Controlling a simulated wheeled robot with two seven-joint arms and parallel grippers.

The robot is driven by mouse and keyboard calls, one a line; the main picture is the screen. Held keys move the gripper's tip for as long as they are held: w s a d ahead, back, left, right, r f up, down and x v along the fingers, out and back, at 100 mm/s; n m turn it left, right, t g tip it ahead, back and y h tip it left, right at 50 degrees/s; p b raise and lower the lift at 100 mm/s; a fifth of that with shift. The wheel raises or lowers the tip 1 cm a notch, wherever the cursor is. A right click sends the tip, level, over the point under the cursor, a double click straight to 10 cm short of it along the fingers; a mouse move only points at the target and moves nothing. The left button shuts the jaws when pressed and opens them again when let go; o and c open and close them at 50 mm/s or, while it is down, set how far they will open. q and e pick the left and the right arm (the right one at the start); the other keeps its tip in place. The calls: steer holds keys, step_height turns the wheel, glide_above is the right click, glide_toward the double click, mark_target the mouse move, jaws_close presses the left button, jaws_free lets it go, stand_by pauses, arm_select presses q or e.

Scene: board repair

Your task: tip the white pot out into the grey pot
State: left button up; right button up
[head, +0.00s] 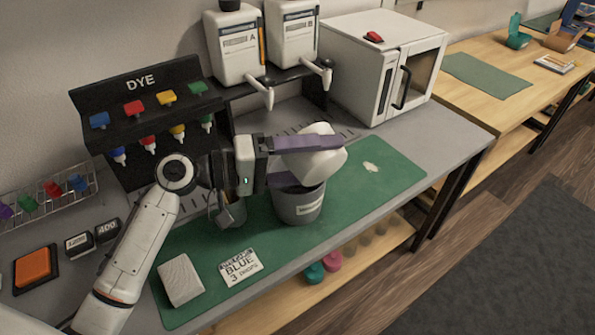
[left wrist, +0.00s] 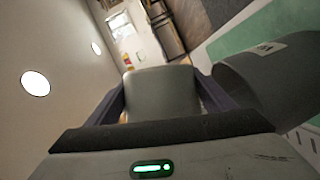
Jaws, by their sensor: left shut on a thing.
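The white pot (head: 325,161) is tilted over on its side above the grey pot (head: 299,205) in the head view. My left gripper (head: 308,160) is shut on the white pot with its purple fingers along the pot's sides. The grey pot stands upright on the green mat and has a pale label. In the left wrist view the white pot (left wrist: 162,92) is between the fingers, and the grey pot (left wrist: 272,78) is to the right. The inside of both pots is hidden. My right gripper is not in view.
A card reading "BLUE 3 DROPS" (head: 240,267) and a pale block (head: 181,280) lie on the green mat (head: 385,180), left of the grey pot. A dye rack (head: 141,82) and white dispensers (head: 232,45) stand behind. A white spot (head: 370,168) marks the mat's right part, which is otherwise clear.

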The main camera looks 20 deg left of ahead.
arm_select(q)
steer(key=shift+w+a+f, duration=0.1)
steer(key=shift+a, duration=0.05)
steer(key=shift+w+a+f+n+h+b, duration=0.2)
steer(key=shift+n+h+b, duration=0.1)
steer(key=shift+n+b, duration=0.3)
stand_by(0.3)
steer(key=shift+r, duration=0.1)
steer(key=shift+r+n, duration=0.15)
steer(key=shift+n, duration=0.35)
steer(key=shift+w+a, duration=0.1)
steer(key=shift+r+n+h+p, duration=0.15)
steer(key=shift+n+h+p, duration=0.15)
steer(key=shift+n, duration=0.1)
steer(key=shift+a, duration=0.1)
